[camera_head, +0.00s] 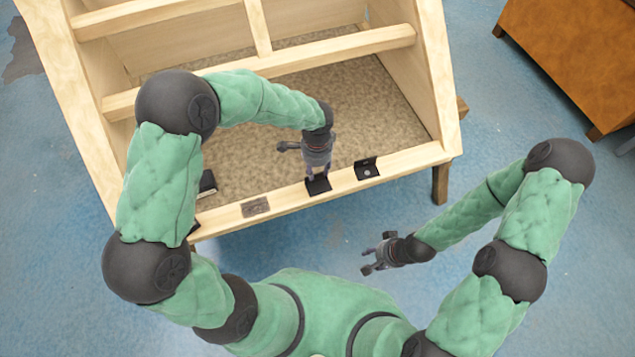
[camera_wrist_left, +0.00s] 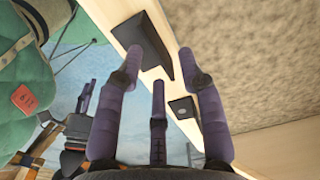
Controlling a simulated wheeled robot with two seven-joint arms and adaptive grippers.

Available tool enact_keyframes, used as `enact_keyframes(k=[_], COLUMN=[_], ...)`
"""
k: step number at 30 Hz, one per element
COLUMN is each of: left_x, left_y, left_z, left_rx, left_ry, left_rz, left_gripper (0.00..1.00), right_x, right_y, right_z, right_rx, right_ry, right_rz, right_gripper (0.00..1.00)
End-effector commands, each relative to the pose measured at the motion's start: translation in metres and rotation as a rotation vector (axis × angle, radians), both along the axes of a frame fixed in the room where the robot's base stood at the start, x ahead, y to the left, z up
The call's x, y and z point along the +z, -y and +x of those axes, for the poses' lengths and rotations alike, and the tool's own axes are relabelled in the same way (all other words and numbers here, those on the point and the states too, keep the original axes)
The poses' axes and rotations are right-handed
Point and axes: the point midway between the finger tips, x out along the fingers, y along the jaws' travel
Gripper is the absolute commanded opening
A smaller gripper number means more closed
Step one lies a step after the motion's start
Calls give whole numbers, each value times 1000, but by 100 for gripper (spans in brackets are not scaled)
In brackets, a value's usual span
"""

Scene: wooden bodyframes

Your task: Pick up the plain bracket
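A plain black L-shaped bracket (camera_head: 318,186) sits on the front beam of the wooden frame, directly under my left gripper (camera_head: 318,175). In the left wrist view the bracket (camera_wrist_left: 143,38) shows between and beyond the spread purple fingers of the left gripper (camera_wrist_left: 160,62). The fingers look open, with nothing held; whether a fingertip touches the bracket I cannot tell. A second black bracket with a round light mark (camera_head: 367,169) lies to the right on the same beam, also in the wrist view (camera_wrist_left: 183,107). My right gripper (camera_head: 379,255) is open and empty, in front of the frame.
A grey plate (camera_head: 255,207) lies on the beam to the left. Another dark piece (camera_head: 207,183) is at the frame's left inside corner. The wooden frame's beam (camera_head: 418,155) edges a speckled panel (camera_head: 375,105). A brown cabinet (camera_head: 570,60) stands at upper right. Blue floor is clear around the right gripper.

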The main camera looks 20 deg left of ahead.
Motion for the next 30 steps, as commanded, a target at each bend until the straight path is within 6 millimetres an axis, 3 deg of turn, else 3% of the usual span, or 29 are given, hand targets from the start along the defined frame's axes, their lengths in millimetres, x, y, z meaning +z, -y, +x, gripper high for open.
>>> enact_keyframes(k=[8,16,17,21,30], left_x=[-41,-43,-43,-43,-43], left_y=[-1,-1,-1,0,0], left_z=[-5,-4,-4,-4,-4], left_rx=[1,0,0,0,0], left_ry=[-3,-2,-2,-2,-1], left_rz=[0,0,0,0,0], left_gripper=[39,39,36,0,0], right_x=[-24,-23,-23,-23,-23], right_y=[0,0,0,0,0], right_z=[0,0,0,0,0], right_rx=[0,0,0,0,0], right_ry=[0,0,0,0,0], right_rz=[0,0,0,0,0], right_gripper=[40,40,40,40,40])
